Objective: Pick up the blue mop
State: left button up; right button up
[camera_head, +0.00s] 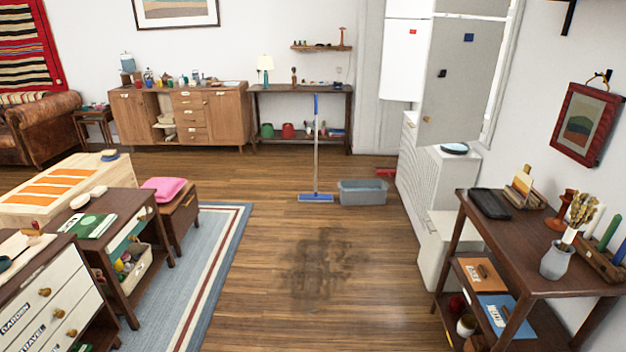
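The blue mop (316,150) stands upright on the wooden floor in the middle of the room. It has a blue grip at the top, a grey pole and a flat blue head (315,198) on the floor. Its upper part shows in front of a dark wooden console table. Neither of my grippers is in the head view.
A grey bucket (363,192) stands just right of the mop head. A dark stain (322,262) marks the open floor nearer me. A blue-edged rug (205,270) and low furniture lie left. A dark shelf table (520,235) and white cabinets stand right.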

aim_at(315, 197)
jog(key=i, duration=2)
jog(key=i+j, duration=0.1)
jog(key=i, duration=1.95)
jog(key=i+z, duration=0.1)
jog(key=i, duration=1.9)
